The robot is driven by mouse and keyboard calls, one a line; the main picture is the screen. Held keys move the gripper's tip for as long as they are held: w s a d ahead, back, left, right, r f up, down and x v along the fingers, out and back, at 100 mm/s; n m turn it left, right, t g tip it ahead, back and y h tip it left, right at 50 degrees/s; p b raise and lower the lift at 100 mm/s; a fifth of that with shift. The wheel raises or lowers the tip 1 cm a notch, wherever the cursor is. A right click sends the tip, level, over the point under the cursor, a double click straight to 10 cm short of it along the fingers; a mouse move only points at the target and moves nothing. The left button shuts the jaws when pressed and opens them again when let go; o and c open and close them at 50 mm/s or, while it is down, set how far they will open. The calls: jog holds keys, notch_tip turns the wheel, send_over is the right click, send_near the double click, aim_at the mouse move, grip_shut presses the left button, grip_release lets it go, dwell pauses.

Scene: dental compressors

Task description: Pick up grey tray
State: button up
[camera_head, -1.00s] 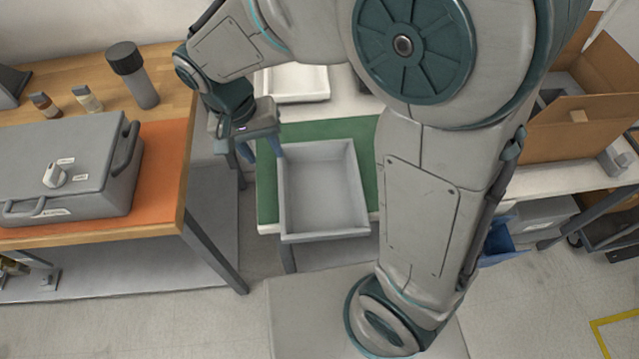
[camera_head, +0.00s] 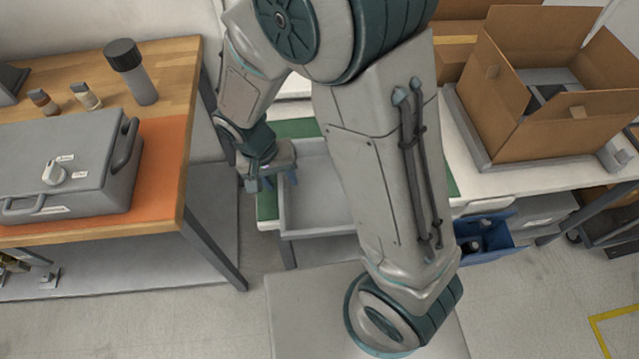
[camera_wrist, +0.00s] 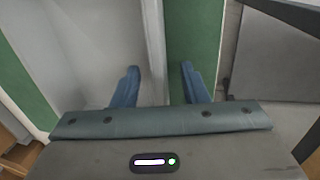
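The grey tray (camera_head: 318,190) is a shallow open box on the green mat (camera_head: 268,205) of the middle bench. My arm hides its right part in the head view. My gripper (camera_head: 270,184) points down at the tray's left wall. In the wrist view my gripper (camera_wrist: 160,82) is open, with one blue finger over the inside of the tray (camera_wrist: 95,55) and the other over the green mat (camera_wrist: 195,40) outside. The tray's wall runs between the two fingers. I cannot tell whether either finger touches it.
A wooden bench (camera_head: 180,75) with a grey case (camera_head: 70,165), a dark-capped cylinder (camera_head: 132,72) and small bottles stands at the left. An open cardboard box (camera_head: 545,130) stands on the bench at the right. A blue bin (camera_head: 490,238) is below it.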

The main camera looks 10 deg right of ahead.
grip_shut()
dwell(1.4)
